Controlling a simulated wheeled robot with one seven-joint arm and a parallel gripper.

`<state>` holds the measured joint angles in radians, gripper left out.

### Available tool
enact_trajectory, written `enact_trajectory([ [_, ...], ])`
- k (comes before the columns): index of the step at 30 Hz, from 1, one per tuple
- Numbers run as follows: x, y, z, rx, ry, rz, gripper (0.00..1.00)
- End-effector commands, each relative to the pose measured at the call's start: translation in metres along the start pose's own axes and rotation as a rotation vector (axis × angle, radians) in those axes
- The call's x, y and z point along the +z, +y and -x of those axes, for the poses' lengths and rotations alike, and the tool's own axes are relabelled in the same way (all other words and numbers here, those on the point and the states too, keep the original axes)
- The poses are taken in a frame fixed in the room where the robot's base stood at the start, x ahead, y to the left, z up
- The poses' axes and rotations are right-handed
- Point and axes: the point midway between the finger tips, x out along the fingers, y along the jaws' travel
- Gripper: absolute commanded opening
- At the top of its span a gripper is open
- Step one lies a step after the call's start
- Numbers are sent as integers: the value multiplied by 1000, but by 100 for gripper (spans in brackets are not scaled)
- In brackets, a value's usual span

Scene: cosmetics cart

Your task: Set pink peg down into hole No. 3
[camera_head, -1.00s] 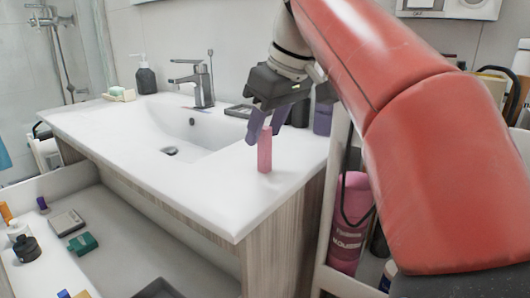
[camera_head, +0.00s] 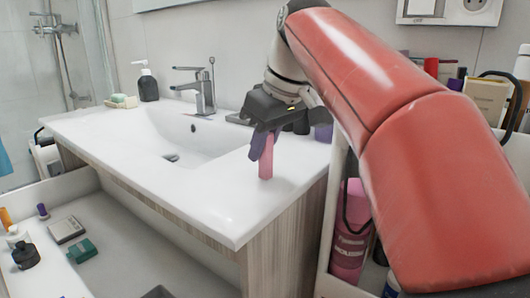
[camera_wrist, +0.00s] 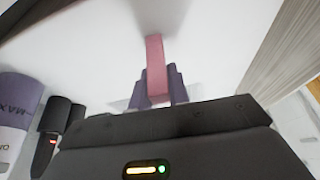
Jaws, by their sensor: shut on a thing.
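The pink peg (camera_head: 266,162) stands upright on the white sink counter, near its right side. My gripper (camera_head: 262,148) is above it with its purple fingers shut on the peg's upper part. In the wrist view the pink peg (camera_wrist: 155,62) runs out from between the fingertips of my gripper (camera_wrist: 156,90) toward the white surface. The peg's lower end appears to be at the counter, but I cannot tell if it touches. No numbered hole can be made out in either view.
The sink basin (camera_head: 185,135) and faucet (camera_head: 200,90) lie left of the peg. Dark and purple containers stand behind my gripper, including a purple one (camera_head: 323,132). An open drawer (camera_head: 110,240) with small items is at lower left. A cart holds a pink bottle (camera_head: 350,235).

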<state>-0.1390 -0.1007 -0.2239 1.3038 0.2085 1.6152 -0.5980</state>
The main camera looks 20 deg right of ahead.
Motion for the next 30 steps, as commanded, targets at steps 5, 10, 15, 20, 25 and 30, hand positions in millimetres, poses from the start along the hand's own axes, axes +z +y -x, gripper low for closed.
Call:
enact_trajectory([
  [5,-2,0,5,1,1,0,0],
  [10,-10,1,24,3,2,0,0],
  [15,-23,1,53,2,2,-1,0],
  [20,-30,1,70,3,1,0,0],
  [25,-35,1,83,1,2,-2,0],
  [30,-38,1,90,1,0,-2,0],
])
